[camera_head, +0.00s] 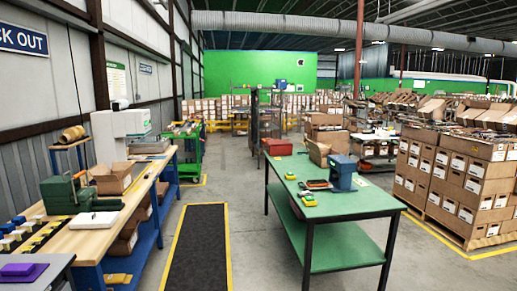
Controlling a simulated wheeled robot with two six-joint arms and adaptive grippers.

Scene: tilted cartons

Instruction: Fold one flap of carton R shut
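Two small open cartons are in the head view. One brown carton (117,184) sits on the wooden workbench at the left, with its flaps standing out. Another brown carton (319,153) sits at the far end of the green table and looks tilted, with a flap raised. No label shows on either, so I cannot tell which is carton R. Neither of my grippers is in view.
The wooden workbench (100,238) also holds a green machine (67,193). The green table (345,205) holds a blue device (342,173) and small yellow-green items. A black floor mat (200,250) lies between them. Stacked boxes (455,185) stand at the right.

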